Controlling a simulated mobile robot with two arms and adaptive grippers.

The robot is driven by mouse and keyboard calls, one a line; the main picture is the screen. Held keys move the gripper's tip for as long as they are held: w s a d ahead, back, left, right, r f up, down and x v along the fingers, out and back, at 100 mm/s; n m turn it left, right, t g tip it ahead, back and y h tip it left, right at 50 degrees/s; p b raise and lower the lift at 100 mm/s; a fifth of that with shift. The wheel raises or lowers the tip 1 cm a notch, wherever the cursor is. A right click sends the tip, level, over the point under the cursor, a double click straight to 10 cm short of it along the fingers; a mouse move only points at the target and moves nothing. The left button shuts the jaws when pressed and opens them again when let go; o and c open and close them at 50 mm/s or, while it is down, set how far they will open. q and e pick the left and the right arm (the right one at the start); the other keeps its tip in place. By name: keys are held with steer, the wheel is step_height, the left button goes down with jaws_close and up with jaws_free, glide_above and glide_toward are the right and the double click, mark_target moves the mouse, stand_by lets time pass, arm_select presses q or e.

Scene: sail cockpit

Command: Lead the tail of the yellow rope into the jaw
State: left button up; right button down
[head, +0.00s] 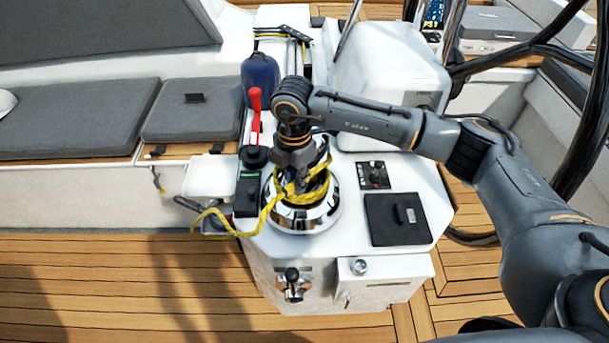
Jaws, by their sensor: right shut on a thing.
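The yellow rope (268,212) is wound around the upper part of the chrome winch (318,218) on the white console. One length of it hangs in a curve to the left, over the console's edge. My right gripper (299,184) points down over the winch top and is shut on the yellow rope. The gripper and the rope turns cover the top of the winch, so the jaw cannot be made out. I cannot tell whether the held rope lies in the jaw. My left gripper is not in view.
A black clutch with a raised red lever (255,108) stands left of the winch. A blue fender (261,79) is behind it. A control panel (373,175) and a black hatch (396,219) lie to the right. Dark steering-wheel rims (592,105) stand at far right.

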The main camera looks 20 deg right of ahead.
steer(key=shift+w+a+m, duration=0.15)
steer(key=shift+a+m, duration=0.25)
steer(key=shift+a, duration=0.05)
steer(key=a+m, duration=0.1)
steer(key=w+a+m, duration=0.1)
steer(key=shift+w+m, duration=0.25)
steer(key=shift+m, duration=0.15)
steer(key=w+a+m, duration=0.1)
steer(key=w+m, duration=0.1)
steer(key=shift+a+m, duration=0.3)
steer(key=shift+a, duration=0.1)
